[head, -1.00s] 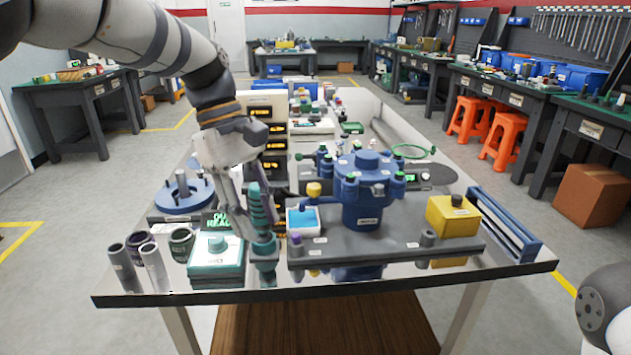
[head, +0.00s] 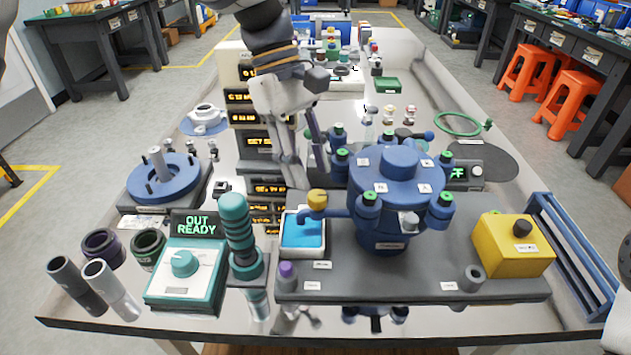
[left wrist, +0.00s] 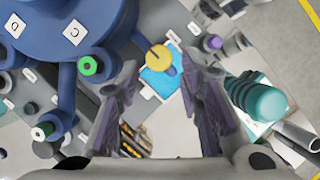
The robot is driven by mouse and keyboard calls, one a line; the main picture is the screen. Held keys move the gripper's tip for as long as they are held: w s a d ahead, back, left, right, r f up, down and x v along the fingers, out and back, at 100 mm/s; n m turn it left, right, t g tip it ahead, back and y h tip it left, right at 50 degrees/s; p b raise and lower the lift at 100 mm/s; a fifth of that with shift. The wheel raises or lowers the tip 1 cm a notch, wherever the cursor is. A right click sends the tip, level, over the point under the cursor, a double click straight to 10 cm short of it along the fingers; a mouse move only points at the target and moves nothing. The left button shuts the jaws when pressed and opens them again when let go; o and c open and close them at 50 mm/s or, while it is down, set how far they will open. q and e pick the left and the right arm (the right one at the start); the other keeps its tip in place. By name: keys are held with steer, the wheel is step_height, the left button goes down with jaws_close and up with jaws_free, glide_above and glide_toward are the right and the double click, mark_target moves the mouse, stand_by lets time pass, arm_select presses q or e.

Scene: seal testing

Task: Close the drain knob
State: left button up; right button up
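The yellow drain knob (head: 317,199) sits on a short blue pipe at the left side of the blue vessel (head: 396,195), above a white tray with a blue inside (head: 302,247). The knob also shows in the left wrist view (left wrist: 159,57), with a dark line across its top. My left gripper (head: 306,172) points down just behind the knob in the head view. In the left wrist view, its two fingers (left wrist: 160,68) are apart, with the knob seen between their tips and nothing held. I cannot tell the exact height gap. My right gripper is not in view.
A teal ribbed column (head: 238,235) and a teal box with a dial (head: 187,272) stand left of the tray. Green-capped fittings surround the vessel. A purple-capped post (head: 288,275) is in front, a yellow box (head: 513,245) at right. Stacked display units (head: 262,142) stand behind.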

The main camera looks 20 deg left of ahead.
mark_target(318, 195)
arm_select(q)
steer(key=x, duration=0.4)
steer(key=shift+f, duration=0.15)
jaws_close()
steer(key=shift+m, duration=0.3)
steer(key=m, duration=0.2)
steer(key=m+g+y, duration=0.1)
steer(key=m, duration=0.1)
steer(key=shift+w+d, duration=0.1)
steer(key=shift+w, duration=0.05)
steer(key=m+y, duration=0.1)
steer(key=m, duration=0.1)
steer(key=m+g, duration=0.1)
steer(key=m, duration=0.1)
steer(key=shift+d+y+b, duration=0.1)
steer(key=shift+y+b, duration=0.3)
steer(key=m+y, duration=0.1)
steer(key=m, duration=0.4)
steer(key=shift+d+y, duration=0.1)
steer(key=shift+y, duration=0.3)
steer(key=m+y, duration=0.1)
steer(key=m, duration=0.3)
steer(key=shift+d, duration=0.1)
steer(key=shift+m+y, duration=0.3)
